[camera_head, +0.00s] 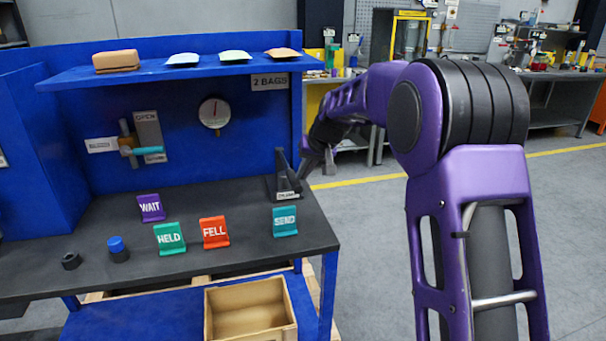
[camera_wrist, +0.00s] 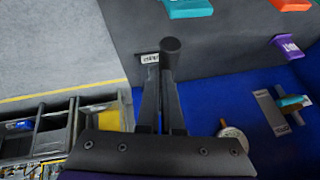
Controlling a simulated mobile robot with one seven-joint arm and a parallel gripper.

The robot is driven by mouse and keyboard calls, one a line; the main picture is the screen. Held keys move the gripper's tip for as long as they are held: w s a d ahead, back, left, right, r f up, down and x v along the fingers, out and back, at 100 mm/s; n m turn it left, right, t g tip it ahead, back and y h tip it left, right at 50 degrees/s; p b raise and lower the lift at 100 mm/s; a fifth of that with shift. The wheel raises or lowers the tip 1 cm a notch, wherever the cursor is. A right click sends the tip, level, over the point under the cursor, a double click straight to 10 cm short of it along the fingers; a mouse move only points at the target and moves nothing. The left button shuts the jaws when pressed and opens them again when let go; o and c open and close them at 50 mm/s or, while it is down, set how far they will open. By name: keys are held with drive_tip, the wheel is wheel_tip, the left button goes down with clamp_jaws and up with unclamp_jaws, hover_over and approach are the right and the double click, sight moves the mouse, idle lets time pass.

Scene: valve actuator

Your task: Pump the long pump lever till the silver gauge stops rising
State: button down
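The pump (camera_head: 283,187) is a black bracket with a small white label at the right end of the bench top. In the wrist view a dark lever with a round knob end (camera_wrist: 171,46) rises beside the label, in line with my fingers. My gripper (camera_head: 305,160) is at the pump's right side; in the wrist view my gripper (camera_wrist: 160,95) has its two dark fingers close together around or just in front of the lever. Whether they clamp it is not clear. The round silver gauge (camera_head: 214,113) hangs on the blue back panel; its needle looks near upright.
A valve with a teal handle (camera_head: 148,150) is left of the gauge. Signs such as FELL (camera_head: 215,232) and SEND (camera_head: 285,221) stand on the bench (camera_head: 110,265). Packets lie on the shelf (camera_head: 150,72) above. An open box (camera_head: 290,325) sits below.

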drive_tip(key=s+f+v, duration=0.1)
drive_tip(key=s+v, duration=0.1)
drive_tip(key=v, duration=0.8)
drive_tip(key=shift+d, duration=0.5)
drive_tip(key=shift+s+r, duration=0.1)
drive_tip(key=shift+r, duration=0.05)
